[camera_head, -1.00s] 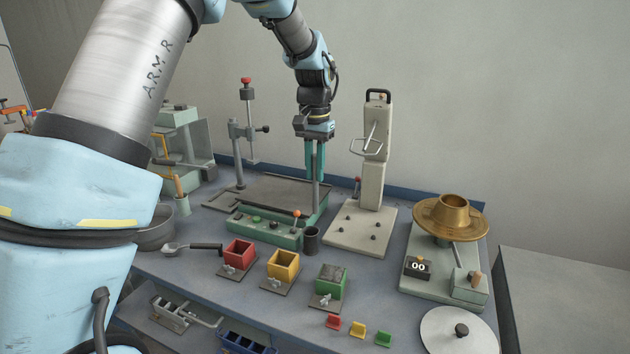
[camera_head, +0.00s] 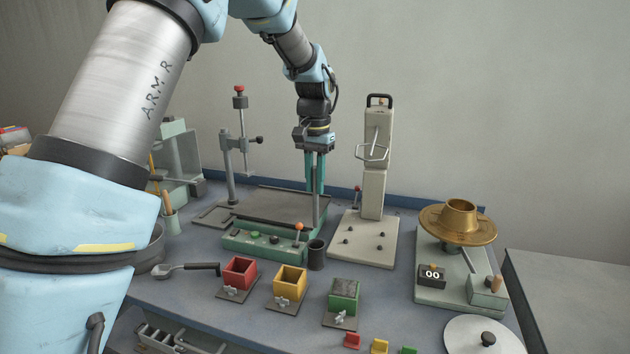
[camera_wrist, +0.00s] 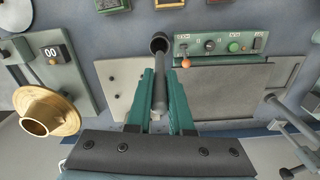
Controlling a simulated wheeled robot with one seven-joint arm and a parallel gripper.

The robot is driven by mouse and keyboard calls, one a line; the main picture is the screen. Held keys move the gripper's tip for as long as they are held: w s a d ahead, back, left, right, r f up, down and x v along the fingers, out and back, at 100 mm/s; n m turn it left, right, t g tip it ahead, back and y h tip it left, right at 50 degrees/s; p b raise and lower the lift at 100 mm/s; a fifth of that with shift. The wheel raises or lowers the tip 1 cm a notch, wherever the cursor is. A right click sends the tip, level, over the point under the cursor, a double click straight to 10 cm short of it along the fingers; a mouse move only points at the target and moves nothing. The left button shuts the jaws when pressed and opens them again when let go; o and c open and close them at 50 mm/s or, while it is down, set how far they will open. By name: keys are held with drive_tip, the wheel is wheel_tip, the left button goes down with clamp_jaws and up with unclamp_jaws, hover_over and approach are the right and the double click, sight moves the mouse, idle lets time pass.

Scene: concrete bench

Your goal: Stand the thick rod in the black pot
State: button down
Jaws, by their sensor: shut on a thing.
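My gripper (camera_head: 315,188) is at mid-picture in the head view, above the back of the bench, pointing down. Its teal fingers are shut on the thick rod (camera_head: 315,212), a grey bar hanging upright with its lower part below the fingertips. The black pot (camera_head: 316,256), a small dark cup, stands on the bench just below the rod's lower end in the head view. In the wrist view the rod (camera_wrist: 160,92) lies between the fingers (camera_wrist: 160,100), and its far end overlaps the near rim of the pot (camera_wrist: 158,40). I cannot tell its exact height over the pot.
A green-fronted machine (camera_head: 262,245) with an orange-knobbed lever stands left of the pot. A beige lever press (camera_head: 372,195) stands to the right. Red (camera_head: 240,270), yellow (camera_head: 289,284) and green (camera_head: 344,294) boxes sit in front. A brass bowl device (camera_head: 458,222) is farther right.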

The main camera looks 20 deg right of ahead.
sight(315, 215)
drive_tip(key=shift+f+b, duration=1.25)
drive_tip(key=shift+f, duration=0.55)
drive_tip(key=shift+f+b, duration=1.3)
drive_tip(key=shift+f, duration=1.5)
drive_tip(key=c, duration=0.7)
unclamp_jaws()
wheel_tip(315, 215, up, 11)
drive_tip(key=shift+f+b, duration=0.1)
drive_tip(key=shift+b, duration=0.7)
